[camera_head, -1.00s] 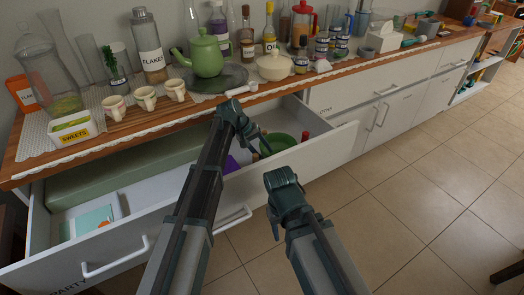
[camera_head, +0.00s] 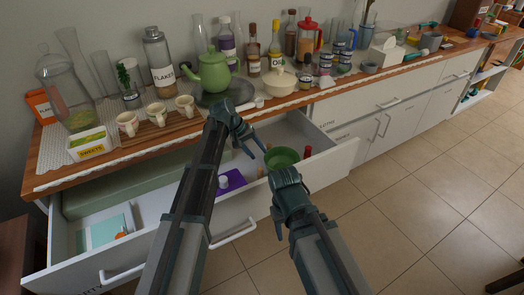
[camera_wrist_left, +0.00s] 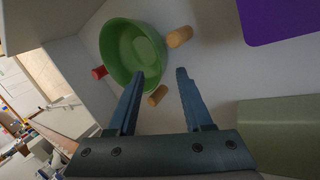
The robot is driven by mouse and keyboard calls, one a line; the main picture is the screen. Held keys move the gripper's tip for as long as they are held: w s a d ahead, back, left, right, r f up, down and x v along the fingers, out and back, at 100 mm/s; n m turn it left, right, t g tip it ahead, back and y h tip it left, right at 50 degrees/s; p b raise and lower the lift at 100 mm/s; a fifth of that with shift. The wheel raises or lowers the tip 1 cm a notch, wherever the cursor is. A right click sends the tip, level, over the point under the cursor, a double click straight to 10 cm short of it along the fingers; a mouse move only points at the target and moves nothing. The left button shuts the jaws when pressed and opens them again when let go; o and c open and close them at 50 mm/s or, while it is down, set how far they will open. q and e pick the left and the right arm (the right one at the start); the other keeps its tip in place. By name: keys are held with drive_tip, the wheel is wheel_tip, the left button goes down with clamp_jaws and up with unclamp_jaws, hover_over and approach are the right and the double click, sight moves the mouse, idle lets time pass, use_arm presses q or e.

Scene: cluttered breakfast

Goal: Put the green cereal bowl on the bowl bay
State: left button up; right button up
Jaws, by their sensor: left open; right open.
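The green cereal bowl (camera_head: 284,156) lies in the open drawer (camera_head: 160,200), near its right end. In the left wrist view the bowl (camera_wrist_left: 128,48) shows its open inside, with its rim close to one fingertip. My left gripper (camera_head: 252,143) is above the drawer, just left of the bowl; its fingers (camera_wrist_left: 160,73) are apart with nothing between them. My right gripper (camera_head: 284,205) is in front of the drawer, nearer than the bowl and partly covering its lower edge; it is open. I cannot make out a marked bowl bay.
Beside the bowl are cork-like pieces (camera_wrist_left: 180,36) and a red-topped item (camera_head: 307,152). A purple item (camera_head: 231,181) lies left of it. The counter carries a green teapot (camera_head: 212,72), cups (camera_head: 157,114), a flakes jar (camera_head: 159,62) and bottles.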

use_arm(q)
drive_tip(key=shift+p+v, duration=1.1)
drive_tip(key=shift+v, duration=0.8)
use_arm(e)
drive_tip(key=shift+r, duration=1.7)
